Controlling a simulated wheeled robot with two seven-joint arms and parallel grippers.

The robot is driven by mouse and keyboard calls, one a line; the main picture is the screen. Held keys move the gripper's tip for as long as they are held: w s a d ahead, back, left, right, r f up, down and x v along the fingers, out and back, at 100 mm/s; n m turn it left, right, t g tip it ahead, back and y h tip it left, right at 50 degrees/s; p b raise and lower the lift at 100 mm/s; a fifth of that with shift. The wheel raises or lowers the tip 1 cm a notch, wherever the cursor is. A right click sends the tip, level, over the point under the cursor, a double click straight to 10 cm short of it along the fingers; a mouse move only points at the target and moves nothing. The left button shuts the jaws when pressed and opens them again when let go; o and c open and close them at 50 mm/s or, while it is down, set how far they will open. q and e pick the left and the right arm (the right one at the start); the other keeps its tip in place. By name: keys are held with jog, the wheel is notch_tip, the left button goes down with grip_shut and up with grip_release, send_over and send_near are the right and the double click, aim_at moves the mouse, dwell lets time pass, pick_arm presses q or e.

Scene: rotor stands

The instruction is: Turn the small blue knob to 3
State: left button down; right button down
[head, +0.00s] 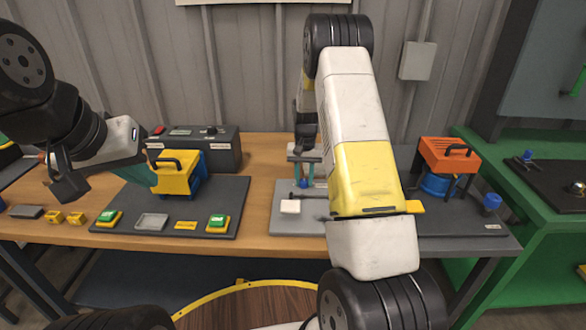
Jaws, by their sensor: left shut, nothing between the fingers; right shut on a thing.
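A small blue round part (303,183), possibly the small blue knob, shows low on a teal-posted stand on the light grey plate (285,222) at the middle of the bench. No dial number is readable. My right gripper (304,152) points down just above that stand, partly hidden by my own arm. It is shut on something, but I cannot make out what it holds. My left gripper (62,190) is shut and empty, raised above the left part of the bench, well away from the stand.
A dark control box (215,150) and a yellow-and-blue machine (177,174) stand left. An orange machine (448,155) and a blue knob-like part (491,202) are at right. A green bench (545,225) adjoins. Bare wood shows between the plates (258,185).

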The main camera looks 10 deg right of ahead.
aim_at(304, 180)
jog(key=m, duration=0.4)
jog(key=shift+m, duration=2.7)
jog(key=c, duration=1.1)
grip_release()
jog(key=shift+r, duration=3.95)
